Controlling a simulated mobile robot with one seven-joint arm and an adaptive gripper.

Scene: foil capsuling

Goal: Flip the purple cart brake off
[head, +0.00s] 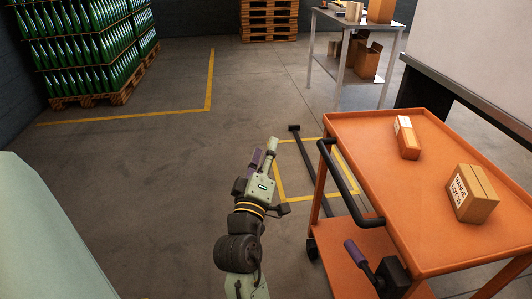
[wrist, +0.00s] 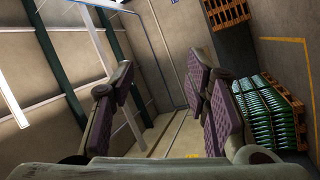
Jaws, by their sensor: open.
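An orange cart (head: 345,122) stands at the right in the head view. The cart brake (head: 355,252) is a lever with a purple grip and a dark base, low on the cart at its lower shelf. The grip is tilted, its purple end pointing up and left. My gripper (head: 263,156) is to the left of the cart, apart from it and from the brake. In the wrist view my gripper (wrist: 165,95) shows its purple-padded fingers spread, with nothing between them. The brake does not show in the wrist view.
A black push handle (head: 343,185) runs along the cart's near left side above the brake. Two boxes (head: 472,194) (head: 406,138) sit on the cart top. A steel table (head: 345,33) stands behind. Green bottles (head: 85,48) stand on a pallet far left.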

